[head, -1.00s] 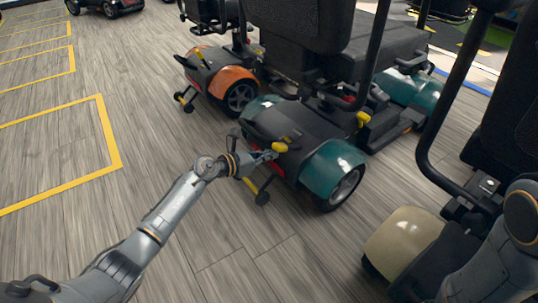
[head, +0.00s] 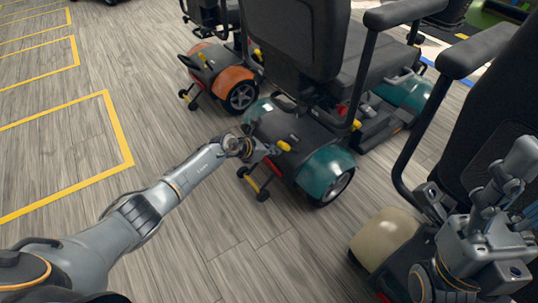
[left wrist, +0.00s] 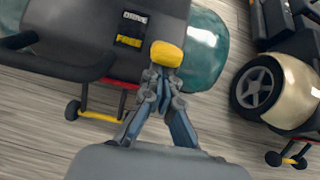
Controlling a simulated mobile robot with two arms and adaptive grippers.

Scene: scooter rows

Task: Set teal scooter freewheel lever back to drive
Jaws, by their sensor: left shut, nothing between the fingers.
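The teal scooter (head: 328,170) stands mid-picture in the head view, its rear toward me. Its yellow freewheel lever knob (head: 284,146) sticks out at the rear; it also shows in the left wrist view (left wrist: 166,54). A label beside it reads DRIVE above FREE (left wrist: 129,41); the knob is nearer the FREE word. My left gripper (head: 270,150) is shut and empty, its fingertips (left wrist: 164,76) right at the knob's near side; I cannot tell if they touch. My right gripper (head: 503,180) is raised at the right edge; its finger gap is unclear.
An orange scooter (head: 215,65) stands behind to the left. A cream scooter (head: 388,238) with a black seat stands close on the right, near my right arm. Yellow floor lines (head: 120,130) mark bays on the left; the wooden floor there is clear.

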